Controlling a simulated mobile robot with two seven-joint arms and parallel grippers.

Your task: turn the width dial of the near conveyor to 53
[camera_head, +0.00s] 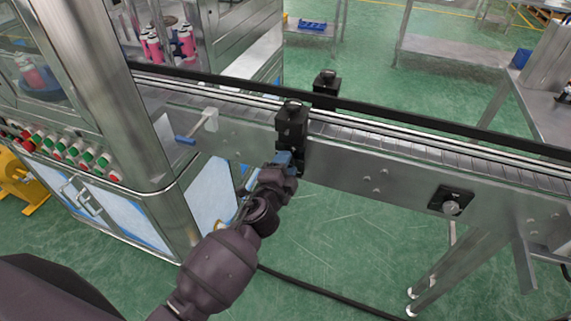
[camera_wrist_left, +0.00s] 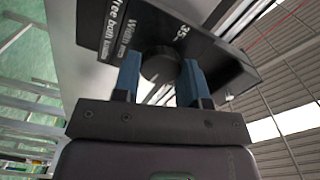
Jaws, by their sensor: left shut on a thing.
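The near conveyor (camera_head: 345,168) runs across the head view, with a metal side plate facing me. Its width dial, a round black knob (camera_wrist_left: 161,64), shows in the left wrist view on a black panel (camera_wrist_left: 105,22) with white lettering, partly readable as "Width mm", and a figure that looks like 35. My left gripper (camera_head: 286,160) reaches the conveyor's side just below a black block (camera_head: 291,122). Its two blue fingers are on either side of the knob, shut on it. In the head view the gripper hides the knob. My right gripper is not in view.
A second black plate with a silver knob (camera_head: 451,206) sits farther right on the conveyor side. A blue-handled lever (camera_head: 187,139) is to the left. A metal machine cabinet with red and green buttons (camera_head: 70,150) stands at the left. Green floor (camera_head: 340,230) is open below the conveyor.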

